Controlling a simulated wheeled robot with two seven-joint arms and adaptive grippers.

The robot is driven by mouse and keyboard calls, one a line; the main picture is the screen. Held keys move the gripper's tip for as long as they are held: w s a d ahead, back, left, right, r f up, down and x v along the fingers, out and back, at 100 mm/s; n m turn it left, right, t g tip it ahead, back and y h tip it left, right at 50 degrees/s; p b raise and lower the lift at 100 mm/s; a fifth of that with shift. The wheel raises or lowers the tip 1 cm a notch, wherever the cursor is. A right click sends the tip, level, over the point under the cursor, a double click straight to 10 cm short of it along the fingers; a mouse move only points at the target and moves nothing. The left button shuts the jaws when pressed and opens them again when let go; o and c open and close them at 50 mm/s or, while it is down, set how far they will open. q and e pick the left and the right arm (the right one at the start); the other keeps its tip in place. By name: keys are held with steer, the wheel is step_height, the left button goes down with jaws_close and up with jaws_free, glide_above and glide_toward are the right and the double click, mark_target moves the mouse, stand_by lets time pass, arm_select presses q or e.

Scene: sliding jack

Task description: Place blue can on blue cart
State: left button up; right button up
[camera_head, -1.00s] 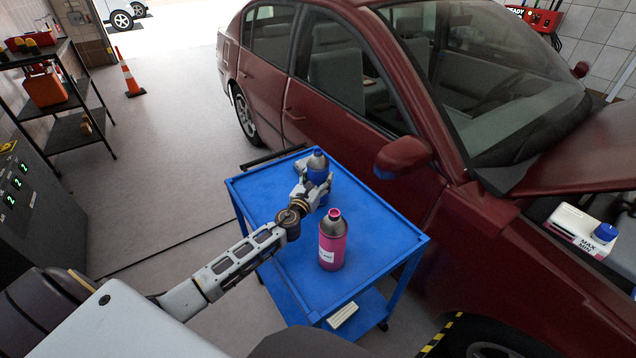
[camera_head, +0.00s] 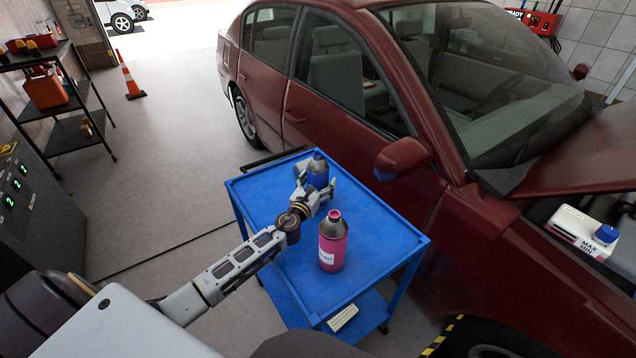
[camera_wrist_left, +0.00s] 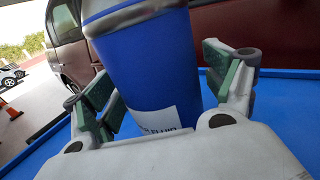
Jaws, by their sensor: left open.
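The blue can (camera_head: 317,172) has a grey shoulder and stands upright at the far part of the blue cart (camera_head: 374,233). In the left wrist view the blue can (camera_wrist_left: 155,75) fills the middle, with a white label low on its side. My left gripper (camera_head: 319,184) is open around the can at the cart's top; its green-padded fingers (camera_wrist_left: 165,88) stand on either side of the can, with a gap showing at the right finger. The fingers hide part of the can in the head view. My right gripper is not in view.
The dark red car (camera_head: 400,190) stands close along the cart's right side. A shelf rack (camera_head: 70,105) and an orange cone (camera_head: 130,80) are at the left. Floor left of the cart is clear.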

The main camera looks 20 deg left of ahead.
arm_select(q)
steer(key=shift+r, duration=0.1)
steer(key=shift+s, duration=1.25)
steer(key=s, duration=0.9)
steer(key=shift+s+d, duration=0.2)
steer(key=shift+d, duration=0.15)
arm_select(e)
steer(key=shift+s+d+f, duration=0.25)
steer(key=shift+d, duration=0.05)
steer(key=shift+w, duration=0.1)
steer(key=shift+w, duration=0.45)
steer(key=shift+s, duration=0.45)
